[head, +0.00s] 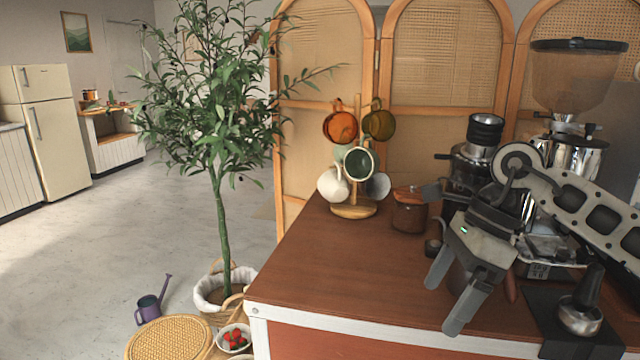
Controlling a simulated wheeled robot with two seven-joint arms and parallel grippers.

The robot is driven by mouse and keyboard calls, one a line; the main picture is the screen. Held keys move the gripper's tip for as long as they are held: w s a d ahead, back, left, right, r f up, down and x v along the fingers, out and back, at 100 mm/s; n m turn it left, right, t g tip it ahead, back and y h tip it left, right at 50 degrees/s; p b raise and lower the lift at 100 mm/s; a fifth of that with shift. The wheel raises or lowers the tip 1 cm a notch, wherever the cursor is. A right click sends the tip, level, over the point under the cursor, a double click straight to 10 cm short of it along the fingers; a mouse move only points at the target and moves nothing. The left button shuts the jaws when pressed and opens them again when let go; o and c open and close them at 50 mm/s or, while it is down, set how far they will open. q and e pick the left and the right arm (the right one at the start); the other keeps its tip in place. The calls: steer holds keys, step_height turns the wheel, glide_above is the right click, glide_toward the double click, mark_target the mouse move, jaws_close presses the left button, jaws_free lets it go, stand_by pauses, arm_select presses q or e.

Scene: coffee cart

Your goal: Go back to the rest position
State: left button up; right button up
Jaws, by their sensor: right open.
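My right gripper (447,301) is above the front right part of the wooden cart top (340,272). Its two fingers point down and to the left, spread apart with nothing between them. My right arm comes in from the right edge and hides part of the coffee machine (468,165) behind it. My left gripper does not show.
A mug tree (354,210) with several mugs and a lidded brown jar (409,212) stand left of the gripper. A grinder (575,100) is at the back right. A tamper (582,312) sits on a dark mat at the front right. The cart's front left is clear.

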steer(key=s+a+m+t+y, duration=0.1)
steer(key=s+a+m+y, duration=0.2)
steer(key=a+m+y, duration=0.45)
steer(key=s+a+m+t+y, duration=0.2)
steer(key=s+a+m+y, duration=0.25)
steer(key=a+y, duration=0.55)
steer(key=w+d+f+m+t+h, duration=0.1)
steer(key=d+f+m+t+h, duration=0.45)
steer(key=m, duration=0.85)
steer(key=w+d+f+m+t+h, duration=0.1)
steer(key=d+f+m+t+h, duration=0.1)
steer(key=f+m+t+h, duration=0.95)
steer(key=s+d+f+m+g+h, duration=0.1)
steer(key=s+d+f+m+g, duration=0.2)
steer(key=s+f+m, duration=0.3)
steer(key=s+d+f+m+g+h, duration=0.1)
steer(key=s+d+f+m+g, duration=0.2)
steer(key=s+f+m+g, duration=0.2)
steer(key=shift+s+d+f+m, duration=0.25)
steer(key=shift+s+f+m, duration=0.2)
steer(key=shift+m, duration=0.3)
